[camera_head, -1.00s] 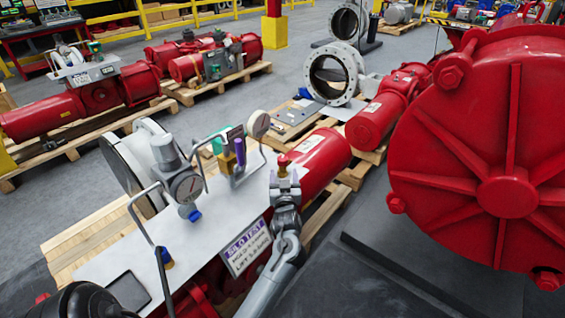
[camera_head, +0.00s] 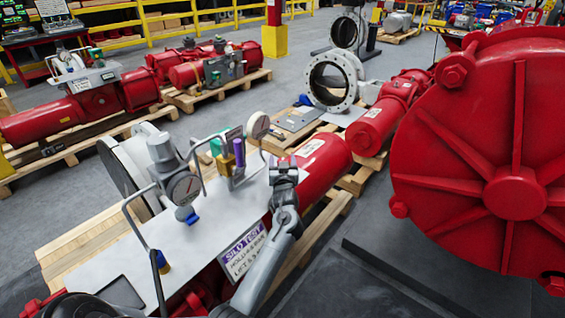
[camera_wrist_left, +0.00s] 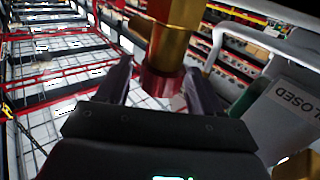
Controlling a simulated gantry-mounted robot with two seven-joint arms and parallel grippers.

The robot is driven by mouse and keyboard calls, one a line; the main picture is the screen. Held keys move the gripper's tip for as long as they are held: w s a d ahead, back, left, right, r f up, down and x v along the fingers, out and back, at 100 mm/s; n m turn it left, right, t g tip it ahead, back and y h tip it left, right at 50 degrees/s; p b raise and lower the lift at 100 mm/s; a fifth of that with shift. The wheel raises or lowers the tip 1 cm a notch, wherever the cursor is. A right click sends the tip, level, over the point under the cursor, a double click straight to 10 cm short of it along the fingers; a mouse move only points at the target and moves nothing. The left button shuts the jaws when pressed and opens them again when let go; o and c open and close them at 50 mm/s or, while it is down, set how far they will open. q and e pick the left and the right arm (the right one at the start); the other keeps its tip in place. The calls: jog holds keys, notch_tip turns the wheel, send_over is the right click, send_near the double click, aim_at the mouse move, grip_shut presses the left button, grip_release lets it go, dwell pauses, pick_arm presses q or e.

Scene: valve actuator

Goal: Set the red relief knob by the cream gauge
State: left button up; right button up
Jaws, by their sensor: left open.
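My left gripper (camera_head: 284,170) is in the middle of the head view, in front of the near red actuator cylinder (camera_head: 318,165). In the left wrist view its dark fingers stand apart, one on each side of the red knob (camera_wrist_left: 160,82), which sits on the end of a brass fitting (camera_wrist_left: 172,38). Whether either finger touches the knob I cannot tell. In the head view the gripper hides the knob. A small cream-faced gauge (camera_head: 258,125) stands up and left of the gripper. A larger pale dial gauge (camera_head: 184,188) is further left. My right gripper is not in view.
Bent grey tubes (camera_head: 150,250) and a purple-and-brass valve (camera_head: 239,153) rise left of the gripper. A sign (camera_head: 243,250) hangs on the panel edge below it. A large ribbed red end cap (camera_head: 500,170) fills the right. The left wrist view shows a "CLOSED" label (camera_wrist_left: 295,97).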

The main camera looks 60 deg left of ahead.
pick_arm(q)
jog(key=shift+c, duration=0.5)
jog(key=c, duration=0.9)
jog(key=shift+o, duration=0.2)
jog(key=shift+r+n+g+y+p, duration=0.1)
jog(key=shift+n+g+y+p, duration=0.5)
jog(key=shift+g, duration=0.4)
jog(key=shift+n+g+b, duration=0.3)
jog(key=shift+n+g, duration=0.5)
jog(key=shift+g, duration=0.1)
jog(key=shift+g+y, duration=0.3)
jog(key=o, duration=1)
jog(key=shift+c, duration=0.2)
jog(key=shift+d, duration=0.1)
